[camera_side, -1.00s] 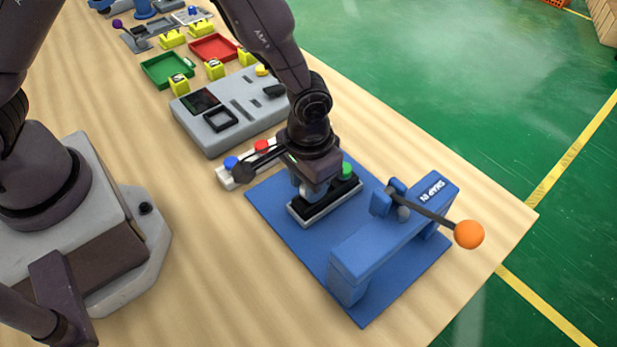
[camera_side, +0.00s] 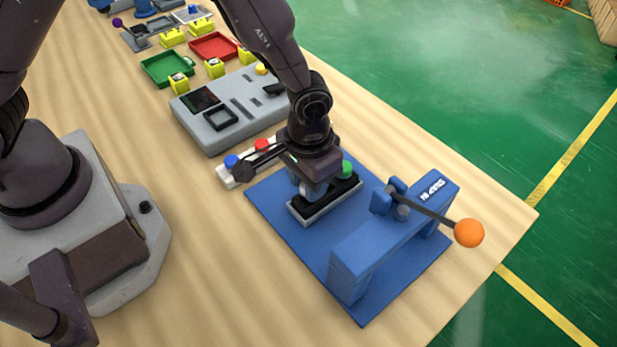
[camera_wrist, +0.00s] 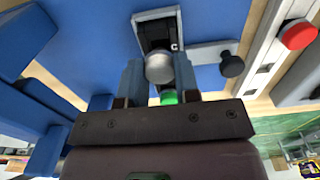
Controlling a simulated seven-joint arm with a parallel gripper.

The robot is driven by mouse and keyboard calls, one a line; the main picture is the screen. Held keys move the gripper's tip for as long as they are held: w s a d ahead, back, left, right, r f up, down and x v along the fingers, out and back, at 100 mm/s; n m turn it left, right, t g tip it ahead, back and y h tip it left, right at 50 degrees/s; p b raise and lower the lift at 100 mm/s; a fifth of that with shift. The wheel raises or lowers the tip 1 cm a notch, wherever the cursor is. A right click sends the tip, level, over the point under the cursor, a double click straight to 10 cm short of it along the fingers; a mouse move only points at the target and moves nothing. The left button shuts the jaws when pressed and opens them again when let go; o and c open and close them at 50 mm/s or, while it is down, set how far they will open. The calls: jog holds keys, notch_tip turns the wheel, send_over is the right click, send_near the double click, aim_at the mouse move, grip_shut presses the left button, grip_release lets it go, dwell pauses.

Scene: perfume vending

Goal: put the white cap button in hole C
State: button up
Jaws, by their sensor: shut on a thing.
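My gripper (camera_side: 311,190) is low over the black-topped box (camera_side: 345,191) on the blue mat. In the wrist view its two fingers (camera_wrist: 159,66) are shut on the white cap button (camera_wrist: 159,69), which looks silvery grey there. The cap is over the box's dark face, right beside the letter C (camera_wrist: 174,46). The cap covers hole C, so I cannot tell if it is seated or just above it. A green button (camera_side: 346,169) sits at the box's far end and also shows in the wrist view (camera_wrist: 168,97).
A blue snap-in press (camera_side: 392,245) with an orange-knobbed lever (camera_side: 468,234) stands close to the right of the box. A white rack (camera_side: 224,176) with blue and red (camera_side: 261,145) buttons lies to the left. A grey console (camera_side: 215,135) is behind. Bare wood lies in front.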

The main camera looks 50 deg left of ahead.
jog(key=shift+f, duration=0.7)
dwell(0.5)
jog(key=o, duration=1.4)
jog(key=shift+o, duration=0.2)
jog(key=shift+r, duration=3.5)
